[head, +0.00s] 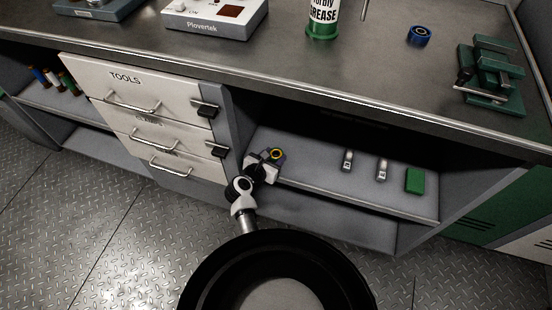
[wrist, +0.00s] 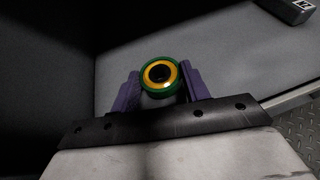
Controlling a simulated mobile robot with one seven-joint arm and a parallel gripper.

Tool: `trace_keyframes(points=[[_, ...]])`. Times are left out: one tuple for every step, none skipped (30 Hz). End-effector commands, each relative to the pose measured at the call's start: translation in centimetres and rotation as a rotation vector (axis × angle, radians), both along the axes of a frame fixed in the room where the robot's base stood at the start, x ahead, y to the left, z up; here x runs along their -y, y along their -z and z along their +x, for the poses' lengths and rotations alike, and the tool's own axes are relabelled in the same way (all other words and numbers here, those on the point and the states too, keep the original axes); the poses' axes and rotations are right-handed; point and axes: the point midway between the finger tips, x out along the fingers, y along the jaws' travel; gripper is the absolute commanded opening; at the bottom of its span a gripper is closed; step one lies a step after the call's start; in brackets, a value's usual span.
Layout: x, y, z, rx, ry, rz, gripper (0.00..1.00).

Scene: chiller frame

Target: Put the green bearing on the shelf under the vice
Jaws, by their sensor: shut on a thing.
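The green bearing (wrist: 160,77) is a green ring with a yellow inner ring and a dark hole. It sits between the purple fingers of my gripper (wrist: 158,88) in the wrist view, and the fingers are shut on it. In the head view my gripper (head: 274,157) is at the left part of the shelf (head: 318,180) under the bench, with the bearing (head: 277,154) at its tip. I cannot tell whether the bearing touches the shelf. The green vice (head: 490,75) stands on the bench top at the right, above the shelf's right part.
Two small grey weights (head: 347,160) and (head: 382,169) and a green block (head: 415,181) stand on the shelf to the right. White tool drawers (head: 145,120) bound the shelf on the left. A blue bearing (head: 419,36) and a grease can (head: 323,18) are on the bench top.

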Motion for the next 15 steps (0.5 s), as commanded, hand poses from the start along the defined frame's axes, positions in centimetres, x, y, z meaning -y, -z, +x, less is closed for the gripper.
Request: trace_keyframes(points=[[-0.19,1.21,-0.19,0.002,-0.001,-0.001,0.16],[-0.26,1.39,-0.28,0.002,-0.001,0.0,0.16],[-0.33,1.52,-0.39,0.002,0.0,0.0,0.16],[-0.36,1.54,-0.45,0.003,0.0,-0.001,0.16],[-0.38,1.52,-0.48,0.003,0.0,-0.001,0.16],[-0.38,1.43,-0.5,0.004,0.001,0.0,0.16],[-0.38,1.36,-0.5,0.003,0.002,0.0,0.16],[-0.36,1.3,-0.49,0.003,0.002,0.0,0.16],[-0.36,1.27,-0.49,0.003,0.002,0.0,0.16],[-0.35,1.28,-0.49,0.003,0.002,0.0,0.16],[-0.35,1.28,-0.49,0.003,0.002,0.0,0.16],[-0.35,1.3,-0.49,0.003,0.002,0.0,0.16],[-0.34,1.36,-0.5,0.002,0.002,0.0,0.16],[-0.34,1.47,-0.49,0.002,0.002,0.0,0.16],[-0.33,1.63,-0.49,0.002,0.002,0.0,0.16]])
